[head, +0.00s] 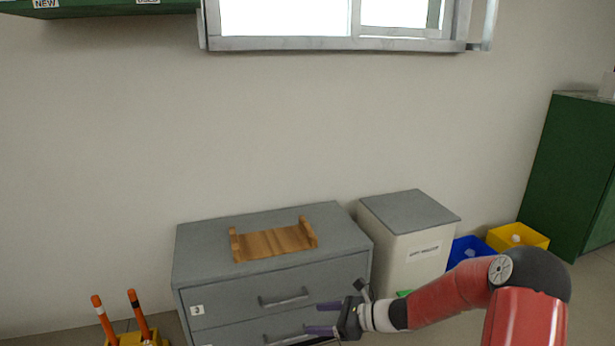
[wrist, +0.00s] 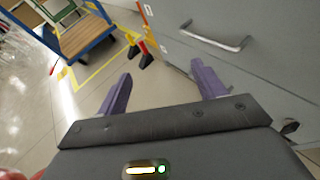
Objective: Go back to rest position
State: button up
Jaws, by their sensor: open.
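My gripper (head: 322,319) is open and empty, with its purple fingers pointing left in front of the grey drawer cabinet (head: 205,268). In the wrist view my gripper (wrist: 160,90) shows its two purple fingers spread apart with only floor between them. The cabinet front and a drawer handle (wrist: 215,38) lie just beyond the right finger. A wooden tray-like rack (head: 272,242) sits on top of the cabinet and looks empty. I cannot tell from these views whether any rod blanks are near.
A white bin with a grey lid (head: 410,240) stands right of the cabinet. Blue (head: 468,251) and yellow (head: 518,237) bins and a green cabinet (head: 570,170) stand farther right. Orange-and-black posts (head: 104,320) stand at lower left. A blue-framed wooden cart (wrist: 85,35) stands on the floor.

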jog(key=s+d+r+n+h+p, duration=0.2)
jog(key=s+d+r+n+h, duration=0.1)
jog(key=s+r+n, duration=0.4)
jog(key=s+d+r+n+t+h+p, duration=0.1)
jog(key=s+d+r+n+h, duration=0.3)
jog(key=s+r, duration=0.7)
jog(key=s+d+r+n+h+p, duration=0.2)
jog(key=s+d+r+n+h, duration=0.2)
jog(key=s+r+n, duration=0.5)
jog(key=s+n+h, duration=0.2)
jog(key=s, duration=0.1)
jog(key=shift+d+r+n+t+h+p, duration=0.15)
jog(key=shift+d+n+t+h+p, duration=0.1)
jog(key=shift+n+t+h+p, duration=0.1)
